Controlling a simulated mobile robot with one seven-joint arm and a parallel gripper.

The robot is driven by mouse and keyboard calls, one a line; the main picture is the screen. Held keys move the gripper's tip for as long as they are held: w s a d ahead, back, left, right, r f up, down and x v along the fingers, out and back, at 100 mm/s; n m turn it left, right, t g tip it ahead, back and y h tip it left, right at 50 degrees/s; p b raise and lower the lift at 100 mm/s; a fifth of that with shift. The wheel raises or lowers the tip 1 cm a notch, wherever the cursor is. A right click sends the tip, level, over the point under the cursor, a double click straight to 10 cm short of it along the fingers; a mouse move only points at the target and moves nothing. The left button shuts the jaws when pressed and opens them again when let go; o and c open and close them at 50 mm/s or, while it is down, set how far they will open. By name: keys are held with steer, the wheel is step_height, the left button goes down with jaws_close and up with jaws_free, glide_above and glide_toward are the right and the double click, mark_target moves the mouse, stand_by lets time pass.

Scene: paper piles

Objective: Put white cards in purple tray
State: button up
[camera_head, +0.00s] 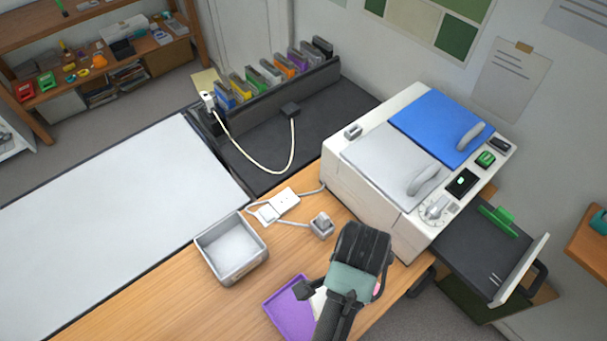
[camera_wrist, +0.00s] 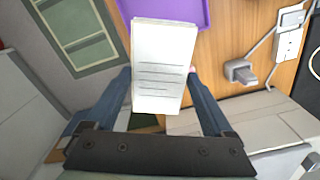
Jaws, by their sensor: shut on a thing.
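The white cards (camera_wrist: 160,68) are a stack with dark printed lines on the top face. My gripper (camera_wrist: 161,78) is shut on the stack, one finger at each side. In the head view my gripper (camera_head: 340,285) hides most of the cards, and only a pale piece (camera_head: 319,301) shows. The purple tray (camera_head: 287,312) lies on the wooden table, partly hidden behind my gripper. In the wrist view the tray (camera_wrist: 203,12) shows beyond the far end of the cards, which overlap its edge in the picture. I cannot tell the height gap between them.
A grey metal bin (camera_head: 232,270) stands left of the purple tray. A white power strip (camera_head: 279,205) and a plug (camera_head: 322,225) with cords lie behind. A white machine with grey and blue lids (camera_head: 440,128) stands at the right. Bare wood (camera_head: 150,305) lies at the left front.

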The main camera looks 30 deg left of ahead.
steer(key=s+a+f+m+b, duration=0.4)
steer(key=s+f+m, duration=0.15)
steer(key=m, duration=0.55)
steer(key=m+b, duration=0.1)
steer(key=m, duration=0.2)
glide_toward(305, 320)
step_height(305, 320, down, 6)
steer(key=shift+f, duration=0.15)
steer(key=shift+f, duration=0.1)
steer(key=o, duration=1.2)
steer(key=shift+c, duration=0.2)
step_height(305, 320, up, 12)
steer(key=p, duration=0.1)
